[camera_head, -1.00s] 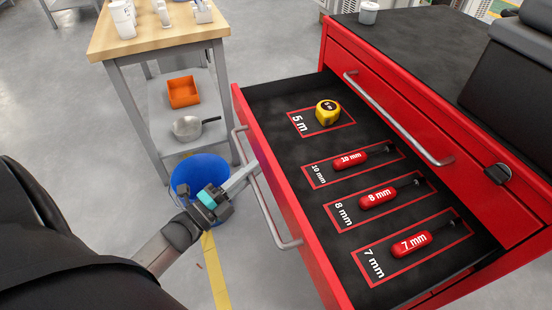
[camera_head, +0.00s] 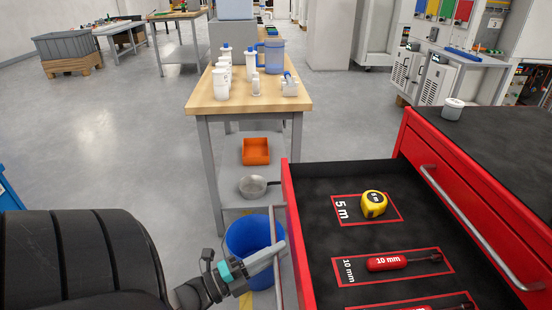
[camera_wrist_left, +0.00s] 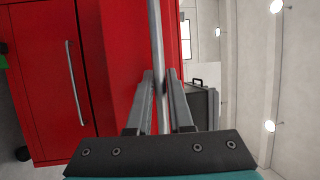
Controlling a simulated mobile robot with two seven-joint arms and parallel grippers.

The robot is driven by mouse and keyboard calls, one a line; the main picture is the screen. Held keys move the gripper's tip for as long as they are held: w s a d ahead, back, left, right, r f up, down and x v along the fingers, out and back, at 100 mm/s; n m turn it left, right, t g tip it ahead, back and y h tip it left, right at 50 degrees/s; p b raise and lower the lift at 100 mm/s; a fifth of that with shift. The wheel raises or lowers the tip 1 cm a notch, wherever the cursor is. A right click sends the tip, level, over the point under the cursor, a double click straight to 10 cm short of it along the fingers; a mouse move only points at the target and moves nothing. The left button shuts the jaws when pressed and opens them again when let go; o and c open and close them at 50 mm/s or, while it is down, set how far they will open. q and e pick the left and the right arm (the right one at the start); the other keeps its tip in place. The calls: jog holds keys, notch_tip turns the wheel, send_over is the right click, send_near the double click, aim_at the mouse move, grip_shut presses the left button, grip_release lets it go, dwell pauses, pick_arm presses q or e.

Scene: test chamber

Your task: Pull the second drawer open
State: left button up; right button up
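The second drawer (camera_head: 326,284) of the red cabinet is pulled well out, below the shut top drawer (camera_head: 463,221). Its black liner shows a yellow tape measure (camera_head: 374,204) and a red 10 mm screwdriver (camera_head: 388,262). A 7 mm or 8 mm tool at the bottom edge is cut off. My left gripper (camera_head: 277,250) is at the drawer's grey handle (camera_head: 278,225). In the left wrist view its fingers (camera_wrist_left: 160,95) lie on both sides of the handle bar (camera_wrist_left: 155,35), close against it. My right gripper is not in view.
A wooden bench (camera_head: 240,105) with white containers and a blue jug (camera_head: 271,56) stands ahead. Its lower shelf holds an orange tray (camera_head: 256,151) and a pan (camera_head: 253,186). A blue bucket (camera_head: 243,237) stands close behind my left gripper.

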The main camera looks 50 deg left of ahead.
pick_arm(q)
jog(key=o, duration=0.4)
jog(key=v, duration=1.5)
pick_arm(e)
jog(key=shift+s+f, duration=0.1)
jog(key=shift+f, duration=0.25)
pick_arm(q)
jog(key=shift+s, duration=0.15)
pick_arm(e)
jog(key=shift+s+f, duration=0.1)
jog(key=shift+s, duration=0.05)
